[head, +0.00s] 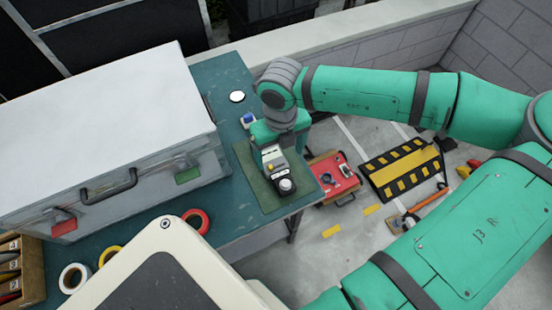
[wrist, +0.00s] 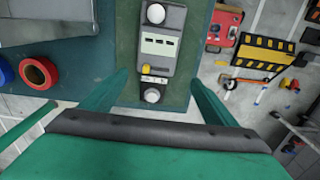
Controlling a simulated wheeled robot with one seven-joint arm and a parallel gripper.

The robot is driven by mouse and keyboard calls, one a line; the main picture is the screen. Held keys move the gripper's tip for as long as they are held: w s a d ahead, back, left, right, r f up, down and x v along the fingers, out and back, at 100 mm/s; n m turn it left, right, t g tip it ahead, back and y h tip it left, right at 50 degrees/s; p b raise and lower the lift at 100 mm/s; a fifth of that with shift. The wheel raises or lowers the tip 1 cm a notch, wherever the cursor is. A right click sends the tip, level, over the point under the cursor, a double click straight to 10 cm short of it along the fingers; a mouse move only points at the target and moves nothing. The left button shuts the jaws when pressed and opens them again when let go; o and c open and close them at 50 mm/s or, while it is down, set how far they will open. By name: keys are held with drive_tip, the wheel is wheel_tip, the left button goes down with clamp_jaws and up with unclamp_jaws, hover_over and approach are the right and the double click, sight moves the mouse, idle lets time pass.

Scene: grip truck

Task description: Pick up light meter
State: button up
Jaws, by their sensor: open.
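The light meter (head: 285,186) is a dark grey device with a white dome at one end and a yellow button. It lies on a dark green mat (head: 268,198) near the corner of the teal table. In the wrist view the light meter (wrist: 160,42) shows its dome at the top, a pale label, and a round knob at the bottom. My gripper (head: 270,147) is open above the knob end. In the wrist view my gripper (wrist: 160,80) has one green finger on each side of the meter, with gaps. The gripper hides part of the meter in the head view.
A large pale case (head: 110,130) stands left of the mat. A red tape roll (head: 196,221) lies in front, with a yellow roll (head: 110,256) and white roll (head: 74,278) further left. A white disc (head: 237,96) lies behind. A red box (head: 333,178) stands beyond the table edge.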

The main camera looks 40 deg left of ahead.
sight(277, 169)
drive_tip(key=f, duration=0.4)
drive_tip(key=s+f, duration=0.1)
drive_tip(key=f, duration=0.1)
drive_tip(key=shift+f, duration=0.5)
